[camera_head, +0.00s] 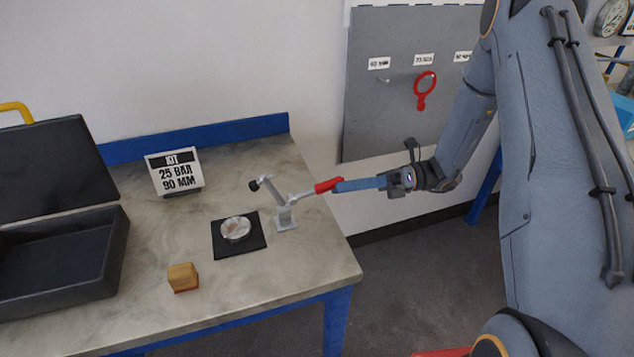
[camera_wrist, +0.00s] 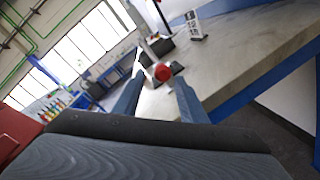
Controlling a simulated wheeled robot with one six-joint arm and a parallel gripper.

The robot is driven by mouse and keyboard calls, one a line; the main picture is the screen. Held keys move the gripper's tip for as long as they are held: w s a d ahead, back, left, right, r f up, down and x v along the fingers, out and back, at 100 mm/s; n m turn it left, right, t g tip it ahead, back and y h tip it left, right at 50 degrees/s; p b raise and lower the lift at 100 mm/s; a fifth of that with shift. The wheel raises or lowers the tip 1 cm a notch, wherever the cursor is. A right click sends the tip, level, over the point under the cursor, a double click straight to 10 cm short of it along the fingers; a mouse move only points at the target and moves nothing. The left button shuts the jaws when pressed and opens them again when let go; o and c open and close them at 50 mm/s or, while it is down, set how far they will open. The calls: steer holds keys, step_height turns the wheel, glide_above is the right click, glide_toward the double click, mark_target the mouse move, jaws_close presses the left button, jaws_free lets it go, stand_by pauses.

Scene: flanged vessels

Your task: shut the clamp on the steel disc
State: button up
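The steel disc (camera_head: 236,229) lies flat on a black square pad (camera_head: 256,243) on the table. The clamp (camera_head: 285,217) stands just right of the pad. Its pressing arm (camera_head: 268,188) is tilted up with a black tip, clear of the disc, so the clamp is open. Its red handle (camera_head: 326,186) points right, towards my gripper (camera_head: 342,186). In the wrist view, the red handle end (camera_wrist: 163,73) shows between my two spread fingers (camera_wrist: 160,82), with space on both sides. Contact with the handle cannot be seen.
An open dark case (camera_head: 60,270) stands at the left. A wooden block (camera_head: 182,277) lies in front of the pad, and a sign (camera_head: 174,172) stands behind. A grey wall board (camera_head: 400,110) with a red ring tool (camera_head: 424,92) hangs behind my arm.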

mark_target(315, 187)
steer(key=shift+w+a+r+y, duration=0.25)
steer(key=shift+w+a+y, duration=0.05)
steer(key=shift+s+a+p, duration=0.2)
steer(key=shift+a+p, duration=0.6)
steer(key=shift+a, duration=1)
steer(key=shift+s+a+p, duration=0.2)
steer(key=shift+a+p, duration=0.55)
steer(key=shift+a, duration=1)
jaws_close()
